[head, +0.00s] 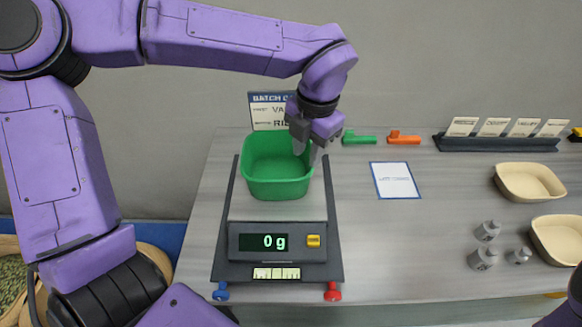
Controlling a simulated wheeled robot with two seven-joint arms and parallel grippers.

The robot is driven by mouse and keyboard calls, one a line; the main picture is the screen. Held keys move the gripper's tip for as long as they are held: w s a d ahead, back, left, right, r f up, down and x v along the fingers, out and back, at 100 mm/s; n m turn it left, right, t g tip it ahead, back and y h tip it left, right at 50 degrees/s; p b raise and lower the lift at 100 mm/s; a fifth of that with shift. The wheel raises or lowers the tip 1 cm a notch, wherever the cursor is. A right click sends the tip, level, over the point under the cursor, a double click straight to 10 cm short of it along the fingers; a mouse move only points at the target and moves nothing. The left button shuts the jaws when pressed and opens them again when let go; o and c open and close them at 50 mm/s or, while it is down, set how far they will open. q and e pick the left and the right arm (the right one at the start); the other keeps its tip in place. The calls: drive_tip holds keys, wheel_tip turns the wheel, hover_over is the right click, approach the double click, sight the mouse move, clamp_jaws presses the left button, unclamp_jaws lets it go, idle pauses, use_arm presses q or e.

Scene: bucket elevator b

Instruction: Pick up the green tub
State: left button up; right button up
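The green tub (277,187) stands upright on the plate of a digital scale (280,212) at the left of the bench. My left gripper (309,155) reaches down from above at the tub's right rim, with its fingers pointing down. One finger shows inside or over the rim and the other at the outer side. Whether they press on the wall I cannot tell. The scale display reads 0 g. Only a purple part of my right arm shows at the bottom right corner; its gripper is out of view.
A sign (268,112) stands behind the tub. Green (360,138) and orange (404,138) scoops, a paper card (395,180), a card rack (497,142), cream trays (528,182) and metal weights (483,259) lie to the right. The middle bench is mostly clear.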

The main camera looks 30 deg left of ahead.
use_arm(q)
drive_tip(key=f, duration=0.3)
drive_tip(key=f+p, duration=0.1)
drive_tip(key=f, duration=0.6)
drive_tip(key=shift+a+f+p, duration=0.3)
drive_tip(key=shift+a+f, duration=0.1)
drive_tip(key=shift+w+f, duration=0.1)
drive_tip(key=shift+f, duration=0.15)
clamp_jaws()
use_arm(e)
drive_tip(key=shift+w+r, duration=0.15)
drive_tip(key=shift+r, duration=0.25)
